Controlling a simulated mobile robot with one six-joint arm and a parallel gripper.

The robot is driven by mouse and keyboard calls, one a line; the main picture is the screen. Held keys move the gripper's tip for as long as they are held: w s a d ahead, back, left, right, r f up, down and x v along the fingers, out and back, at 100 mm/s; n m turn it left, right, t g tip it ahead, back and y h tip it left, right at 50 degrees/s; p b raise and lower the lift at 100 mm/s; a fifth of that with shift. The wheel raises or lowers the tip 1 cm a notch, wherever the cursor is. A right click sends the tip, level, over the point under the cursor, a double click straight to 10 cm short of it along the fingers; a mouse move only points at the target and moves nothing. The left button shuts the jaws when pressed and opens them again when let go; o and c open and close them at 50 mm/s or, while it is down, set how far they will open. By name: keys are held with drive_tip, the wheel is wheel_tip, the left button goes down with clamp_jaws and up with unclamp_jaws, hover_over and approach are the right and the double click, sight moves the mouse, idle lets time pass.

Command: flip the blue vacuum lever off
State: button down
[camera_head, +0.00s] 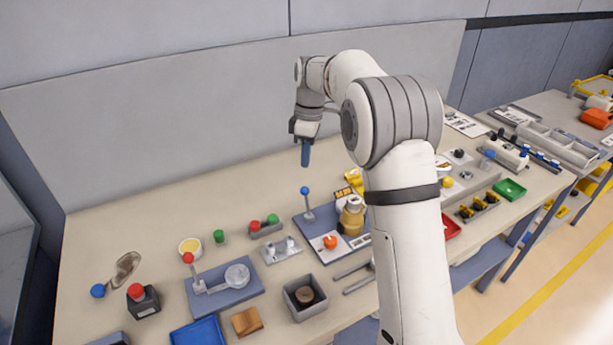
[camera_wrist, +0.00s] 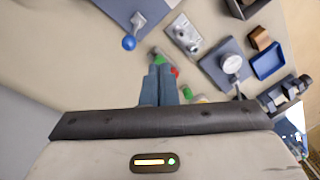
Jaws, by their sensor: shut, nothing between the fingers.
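The blue-knobbed lever (camera_head: 304,190) stands roughly upright on a blue-grey base plate (camera_head: 299,228) near the middle of the bench. In the wrist view its blue knob (camera_wrist: 129,43) shows above and left of the fingertips. My gripper (camera_head: 305,164) is shut and empty, its blue fingers pointing down, and appears above the lever, apart from it. The fingers (camera_wrist: 160,70) show side by side in the wrist view. A brass-coloured vessel (camera_head: 352,217) stands on the same plate, right of the lever. I cannot tell the lever's on or off side.
A red-knobbed lever (camera_head: 188,258) stands on another blue plate to the left. Red and green knobs (camera_head: 264,222), a metal block (camera_head: 281,249) and a grey box (camera_head: 303,297) stand around it. Another blue knob (camera_head: 97,290) lies far left. The bench behind is mostly clear up to the wall.

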wheel_tip(320, 180, up, 3)
drive_tip(key=shift+w+f, duration=0.15)
drive_tip(key=shift+f, duration=0.05)
drive_tip(key=shift+d, duration=0.1)
drive_tip(key=s+d+r+m+t, duration=0.1)
drive_tip(key=s+d+r+m, duration=0.25)
drive_tip(key=s, duration=0.55)
drive_tip(key=s+d+r+m+t, duration=0.2)
drive_tip(key=s+d+m, duration=0.3)
drive_tip(key=s, duration=0.3)
drive_tip(key=s+d+f+m+t, duration=0.1)
drive_tip(key=s+d+f+m, duration=0.1)
drive_tip(key=s, duration=0.6)
drive_tip(key=s+d+f+m+t, duration=0.1)
drive_tip(key=s+f+m, duration=0.3)
drive_tip(key=s, duration=0.5)
drive_tip(key=shift+s+d+m+h, duration=0.25)
drive_tip(key=shift+d+m+h, duration=0.2)
drive_tip(key=shift+d, duration=0.35)
